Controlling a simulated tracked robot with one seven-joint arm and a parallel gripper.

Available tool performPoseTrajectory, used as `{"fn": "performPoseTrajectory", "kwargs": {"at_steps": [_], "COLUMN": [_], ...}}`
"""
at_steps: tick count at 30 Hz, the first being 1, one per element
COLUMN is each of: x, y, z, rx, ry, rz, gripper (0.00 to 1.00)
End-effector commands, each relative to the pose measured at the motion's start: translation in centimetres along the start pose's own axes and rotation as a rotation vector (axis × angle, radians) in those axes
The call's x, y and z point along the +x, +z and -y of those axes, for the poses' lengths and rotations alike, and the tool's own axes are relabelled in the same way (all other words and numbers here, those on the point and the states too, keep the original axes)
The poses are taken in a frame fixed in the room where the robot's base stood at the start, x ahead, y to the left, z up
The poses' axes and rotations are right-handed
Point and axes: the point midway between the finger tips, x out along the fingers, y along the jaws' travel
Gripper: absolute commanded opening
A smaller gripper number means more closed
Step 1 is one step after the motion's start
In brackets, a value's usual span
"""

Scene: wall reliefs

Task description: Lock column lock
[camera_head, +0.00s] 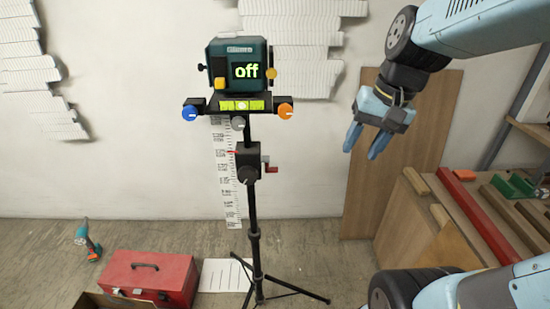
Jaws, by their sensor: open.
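A teal device (222,62) with a screen reading "off" stands on a black tripod (254,215). Below it, a plate carries a blue knob (190,113), a grey knob (238,122) and an orange knob (285,111). Lower on the column is a black block (251,157) with a dark grey knob (246,175) on its front and a red-handled crank (268,169) on its right. No label marks the column lock; the knob on this block may be it. My gripper (362,151) is open and empty, to the right of the column, pointing down and apart from it.
A red toolbox (150,277) and a teal drill (88,242) are on the floor at left. A wooden board (364,205) leans on the wall behind my gripper. Wooden boards and a red bar (478,215) are at right. The space between column and gripper is clear.

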Motion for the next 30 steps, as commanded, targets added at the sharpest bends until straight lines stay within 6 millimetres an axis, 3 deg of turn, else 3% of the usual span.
{"fn": "performPoseTrajectory", "kwargs": {"at_steps": [18, 30], "x": [8.8, 14.8], "y": [-5.6, -10.6], "z": [3.0, 3.4], "rx": [0.453, 0.764], "ry": [-0.3, -0.529], "rz": [0.552, 0.853], "gripper": [0.46, 0.46]}}
